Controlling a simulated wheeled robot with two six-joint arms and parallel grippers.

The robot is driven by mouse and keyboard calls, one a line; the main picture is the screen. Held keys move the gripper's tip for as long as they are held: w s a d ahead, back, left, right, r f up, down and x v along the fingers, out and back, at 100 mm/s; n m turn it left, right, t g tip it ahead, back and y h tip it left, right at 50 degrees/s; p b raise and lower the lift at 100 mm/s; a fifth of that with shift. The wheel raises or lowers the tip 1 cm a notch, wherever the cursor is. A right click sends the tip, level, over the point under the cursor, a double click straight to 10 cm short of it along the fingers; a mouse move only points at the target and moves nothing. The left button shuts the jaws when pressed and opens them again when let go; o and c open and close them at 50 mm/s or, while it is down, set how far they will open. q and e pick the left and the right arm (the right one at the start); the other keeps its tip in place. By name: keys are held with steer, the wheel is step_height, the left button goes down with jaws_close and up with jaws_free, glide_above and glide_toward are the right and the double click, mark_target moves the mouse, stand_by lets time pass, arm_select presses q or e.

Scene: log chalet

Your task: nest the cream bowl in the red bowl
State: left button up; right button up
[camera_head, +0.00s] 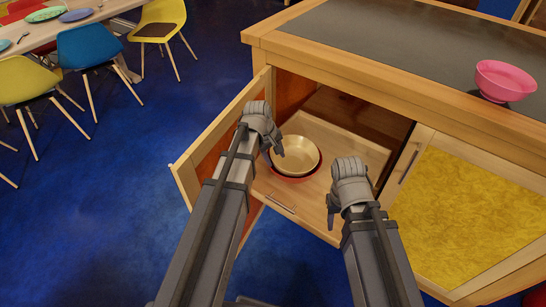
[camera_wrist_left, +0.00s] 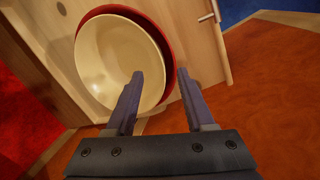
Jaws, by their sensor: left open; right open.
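The cream bowl (camera_head: 296,154) sits inside the red bowl (camera_head: 291,178) on a pulled-out wooden shelf in the cabinet. In the left wrist view the cream bowl (camera_wrist_left: 118,60) fills most of the red bowl (camera_wrist_left: 166,50), whose rim shows along the top and right. My left gripper (camera_head: 274,150) is at the bowls' left edge in the head view. In the left wrist view its two fingers (camera_wrist_left: 160,95) are apart, with their tips near the cream bowl's rim; I cannot tell if they touch. My right gripper (camera_head: 333,222) is right of the bowls, over the shelf, clear of them.
The wooden shelf (camera_head: 350,150) has a front handle. An open cabinet door (camera_head: 215,145) stands to the left. A pink bowl (camera_head: 505,80) stands on the dark countertop (camera_head: 400,45). Chairs and a laid table are far left.

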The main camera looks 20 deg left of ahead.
mark_target(278, 165)
arm_select(q)
steer(key=b+x, duration=0.3)
steer(key=x, duration=0.1)
steer(key=shift+f, duration=0.1)
jaws_close()
stand_by(0.4)
stand_by(0.9)
jaws_free()
